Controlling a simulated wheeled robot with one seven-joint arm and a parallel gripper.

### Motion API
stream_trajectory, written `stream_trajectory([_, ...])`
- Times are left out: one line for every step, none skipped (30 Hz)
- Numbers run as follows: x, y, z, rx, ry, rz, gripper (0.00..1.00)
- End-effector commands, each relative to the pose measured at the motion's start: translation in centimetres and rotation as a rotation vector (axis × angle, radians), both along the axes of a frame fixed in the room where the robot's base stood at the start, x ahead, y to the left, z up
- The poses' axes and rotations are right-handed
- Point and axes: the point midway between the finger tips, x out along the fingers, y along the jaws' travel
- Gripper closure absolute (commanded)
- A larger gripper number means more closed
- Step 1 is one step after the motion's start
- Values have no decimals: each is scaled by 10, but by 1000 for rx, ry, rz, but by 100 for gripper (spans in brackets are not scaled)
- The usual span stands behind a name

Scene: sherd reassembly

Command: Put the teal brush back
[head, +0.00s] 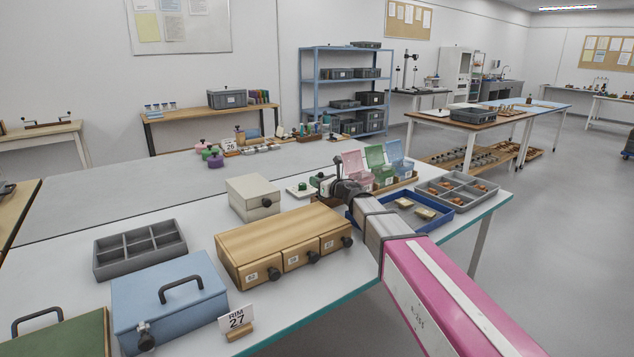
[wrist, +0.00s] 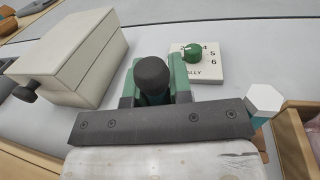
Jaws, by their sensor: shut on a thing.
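My gripper (wrist: 154,98) is over the far part of the white table, past the wooden drawer box. In the wrist view it is shut on an upright thing with a rounded black end (wrist: 152,76), with dark green parts around it. I take this for the teal brush; its lower part is hidden behind the gripper. In the head view a dark upright post (head: 338,165) rises at my gripper. A white six-sided piece (wrist: 264,99) with a teal part below shows right of the gripper bar; I cannot tell what it belongs to.
A cream box (head: 253,197) stands left of my gripper. The wooden drawer box (head: 275,235) is nearer. Pink, green and blue open boxes (head: 375,157), a blue tray (head: 455,209) and a grey compartment tray (head: 493,186) stand right.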

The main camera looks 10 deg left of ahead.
Motion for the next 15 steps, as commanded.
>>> stream_trajectory([0,0,1,0,0,0,100])
stream_trajectory([0,0,0,0,0,0,100])
stream_trajectory([0,0,1,0,0,0,100])
stream_trajectory([0,0,0,0,0,0,100])
stream_trajectory([0,0,0,0,0,0,100])
stream_trajectory([0,0,0,0,0,0,100])
stream_trajectory([0,0,-1,0,0,0,100])
stream_trajectory([0,0,-2,0,0,0,100])
stream_trajectory([0,0,-2,0,0,0,74])
stream_trajectory([0,0,-2,0,0,0,64])
stream_trajectory([0,0,-2,0,0,0,55])
stream_trajectory([0,0,-2,0,0,0,55])
stream_trajectory([0,0,-2,0,0,0,55])
stream_trajectory([0,0,-2,0,0,0,55])
stream_trajectory([0,0,-2,0,0,0,55])
